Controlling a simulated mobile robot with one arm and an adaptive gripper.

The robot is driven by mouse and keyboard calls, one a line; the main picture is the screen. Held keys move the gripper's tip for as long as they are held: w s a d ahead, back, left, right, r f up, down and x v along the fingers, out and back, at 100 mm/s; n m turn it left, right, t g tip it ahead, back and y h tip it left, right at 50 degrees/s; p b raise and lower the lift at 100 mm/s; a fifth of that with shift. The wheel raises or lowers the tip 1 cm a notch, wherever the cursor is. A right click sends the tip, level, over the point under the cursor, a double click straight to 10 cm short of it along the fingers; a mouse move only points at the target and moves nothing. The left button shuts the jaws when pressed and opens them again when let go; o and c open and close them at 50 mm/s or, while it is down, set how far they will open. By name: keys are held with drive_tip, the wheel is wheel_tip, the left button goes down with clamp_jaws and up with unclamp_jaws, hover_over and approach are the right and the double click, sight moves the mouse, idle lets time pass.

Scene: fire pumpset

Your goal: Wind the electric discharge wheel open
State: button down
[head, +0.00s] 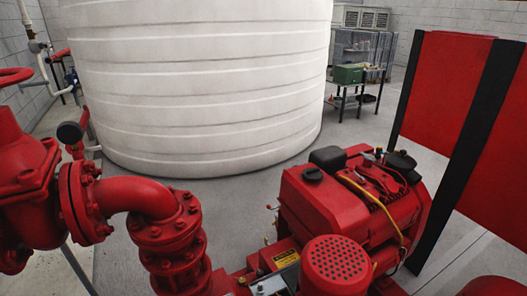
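A red handwheel (14,77) shows at the left edge in the head view, cut off by the frame. It sits above a red flanged valve body (22,170). I cannot tell from this view whether it is the electric discharge wheel, or how far it is turned. A red elbow pipe (140,197) with bolted flanges runs right from the valve body and bends downward. My gripper is not in view.
A red engine (350,205) with a yellow hose stands at the front right. A large white ribbed tank (200,85) fills the back. Red panels on black posts (445,90) stand at the right. A green box (348,74) sits on a stand behind. Grey floor (265,195) shows between.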

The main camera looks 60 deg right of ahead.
drive_tip(key=shift+a, duration=0.15)
drive_tip(key=c, duration=0.9)
unclamp_jaws()
